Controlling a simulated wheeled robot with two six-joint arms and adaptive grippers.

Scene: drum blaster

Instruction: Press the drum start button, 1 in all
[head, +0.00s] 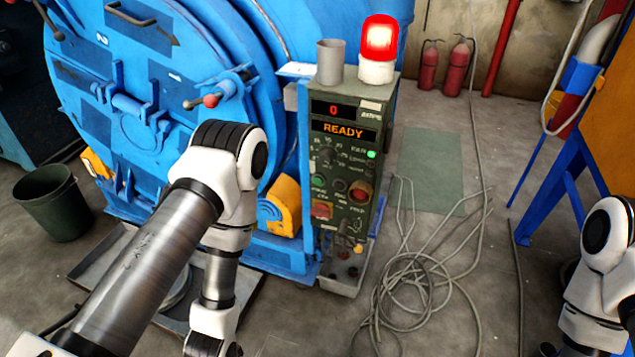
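The green control box (345,150) stands upright against the right side of the blue drum machine (150,90). Its displays read 0 and READY (343,130). A small green light (371,154) is lit. Below are a green button (318,182), a red mushroom button on yellow (360,192) and a red switch (321,210); their labels are too small to read. My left arm bends in front of the drum, left of the box and apart from the panel. Its gripper is out of sight below the picture. My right arm is at the right edge, its gripper not visible.
A lit red beacon (379,48) and a grey cup (329,62) stand on the box. Tangled cables (425,290) lie on the floor to its right. A dark bucket (52,203) is at left, a blue-legged orange frame (600,130) at right. The green mat (430,172) is clear.

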